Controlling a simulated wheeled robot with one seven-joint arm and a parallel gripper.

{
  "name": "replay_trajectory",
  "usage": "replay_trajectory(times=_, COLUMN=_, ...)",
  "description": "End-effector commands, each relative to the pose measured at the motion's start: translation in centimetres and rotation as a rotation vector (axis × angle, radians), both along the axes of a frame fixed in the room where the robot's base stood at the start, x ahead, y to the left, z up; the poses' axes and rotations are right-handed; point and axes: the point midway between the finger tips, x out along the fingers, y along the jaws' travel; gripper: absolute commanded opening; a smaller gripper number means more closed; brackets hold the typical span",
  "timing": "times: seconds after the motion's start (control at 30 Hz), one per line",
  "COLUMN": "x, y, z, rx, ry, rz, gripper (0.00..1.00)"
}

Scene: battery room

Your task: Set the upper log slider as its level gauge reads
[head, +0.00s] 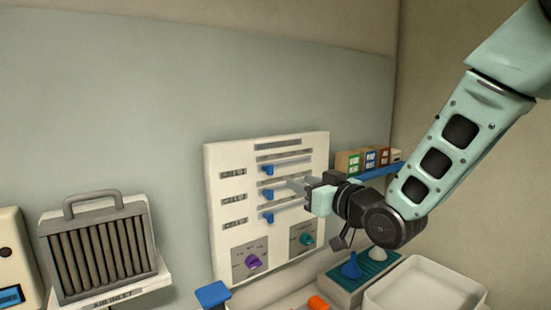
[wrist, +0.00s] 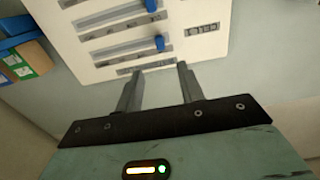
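A white panel (head: 230,212) on the wall carries three horizontal sliders with blue knobs. The upper slider's knob (head: 268,168) is near the left end of its track; its scale is too small to read. The wrist view shows the panel upside down, with the upper knob (wrist: 160,43) and another knob (wrist: 151,5) beyond it. My gripper (head: 288,184) is in front of the panel, right of the knobs. Its fingers (wrist: 160,69) are apart and empty, short of the upper knob. I cannot make out which thing is the level gauge.
Purple (head: 254,262) and teal (head: 306,239) rotary knobs sit low on the panel. Small boxes (head: 348,163) stand on a blue shelf at right. A ribbed grey unit (head: 98,248) is at left.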

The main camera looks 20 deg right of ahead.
Motion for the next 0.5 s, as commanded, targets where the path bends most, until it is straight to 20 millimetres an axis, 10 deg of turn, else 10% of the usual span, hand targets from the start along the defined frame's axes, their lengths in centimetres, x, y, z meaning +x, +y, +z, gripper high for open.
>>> replay_trajectory(times=0.5, x=8.6, y=2.8, z=0.3, rx=0.003, ry=0.0, rz=0.002, gripper=0.38)
